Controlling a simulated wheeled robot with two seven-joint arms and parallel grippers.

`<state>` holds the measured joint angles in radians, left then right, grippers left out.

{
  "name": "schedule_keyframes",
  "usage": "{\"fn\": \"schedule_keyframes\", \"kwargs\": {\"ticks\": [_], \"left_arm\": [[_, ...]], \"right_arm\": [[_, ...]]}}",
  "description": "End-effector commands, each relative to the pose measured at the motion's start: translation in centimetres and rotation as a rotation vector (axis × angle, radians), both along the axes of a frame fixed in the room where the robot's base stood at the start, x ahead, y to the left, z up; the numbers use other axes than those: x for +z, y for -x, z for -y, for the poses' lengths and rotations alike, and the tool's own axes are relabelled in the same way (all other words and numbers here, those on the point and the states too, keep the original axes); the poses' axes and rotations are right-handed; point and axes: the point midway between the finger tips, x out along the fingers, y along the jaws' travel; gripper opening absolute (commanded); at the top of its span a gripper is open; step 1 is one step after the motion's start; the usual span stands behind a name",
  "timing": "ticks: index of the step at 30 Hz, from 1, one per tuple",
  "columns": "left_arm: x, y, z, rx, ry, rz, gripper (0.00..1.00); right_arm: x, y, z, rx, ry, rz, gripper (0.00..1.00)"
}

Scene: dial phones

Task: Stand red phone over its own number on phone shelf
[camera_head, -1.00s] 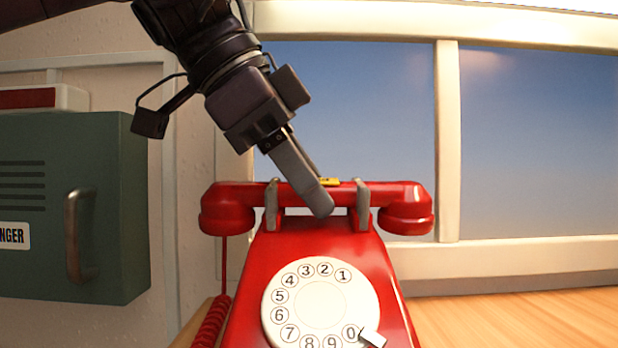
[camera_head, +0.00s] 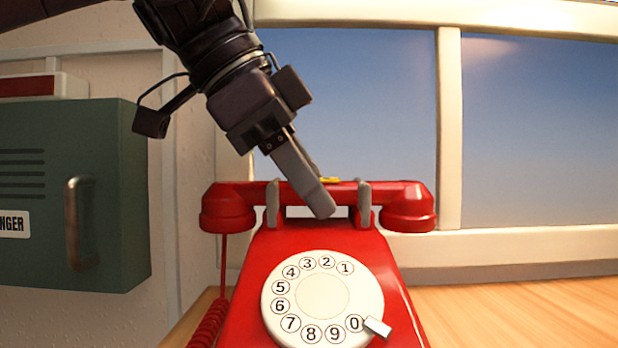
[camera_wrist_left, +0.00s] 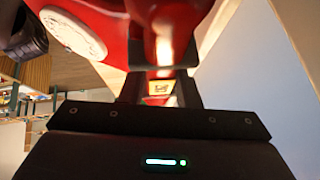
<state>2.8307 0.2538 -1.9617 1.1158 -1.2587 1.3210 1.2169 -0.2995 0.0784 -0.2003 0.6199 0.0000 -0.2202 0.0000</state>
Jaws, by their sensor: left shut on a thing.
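The red phone (camera_head: 255,262) has a white rotary dial (camera_head: 322,296) facing me and its handset (camera_head: 230,205) lying across the grey cradle prongs. My left gripper (camera_head: 318,196) comes down from upper left and is shut on the handset's middle, beside a small yellow mark (camera_head: 330,180). In the left wrist view the red phone (camera_wrist_left: 115,12) and its dial (camera_wrist_left: 73,34) fill the top, with the handset close at the fingers (camera_wrist_left: 160,90). The phone's base is cut off by the lower edge of the head view. No shelf number shows.
A green wall box (camera_head: 120,200) with a handle and danger label is at left. A window (camera_head: 540,130) with cream frames is behind. A wooden surface (camera_head: 520,310) at lower right is bare. The red coiled cord (camera_head: 208,325) hangs at the phone's left.

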Motion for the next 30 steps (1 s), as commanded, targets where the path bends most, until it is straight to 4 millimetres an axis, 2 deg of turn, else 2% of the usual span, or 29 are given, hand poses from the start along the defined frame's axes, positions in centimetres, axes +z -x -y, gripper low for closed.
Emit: {"fn": "schedule_keyframes", "kwargs": {"ticks": [9, 22, 23, 28, 30], "left_arm": [[-0.93, 0.08, 0.14, -0.008, -0.008, -0.001, 0.0], [-1.1, 0.07, 0.11, -0.007, -0.007, 0.001, 0.0], [-1.09, 0.07, 0.11, -0.007, -0.007, 0.001, 0.31], [-0.99, 0.06, 0.07, -0.004, -0.005, 0.001, 0.53], [-0.96, 0.06, 0.06, -0.004, -0.004, 0.001, 0.55]], "right_arm": [[-0.45, 0.06, -0.09, -0.001, -0.001, -0.001, 0.52], [-0.55, 0.08, -0.05, -0.001, -0.001, -0.001, 0.52], [-0.55, 0.08, -0.03, -0.001, -0.001, -0.001, 0.52], [-0.53, 0.08, 0.09, 0.0, 0.001, -0.001, 0.52], [-0.52, 0.07, 0.15, 0.0, 0.001, -0.001, 0.52]]}}
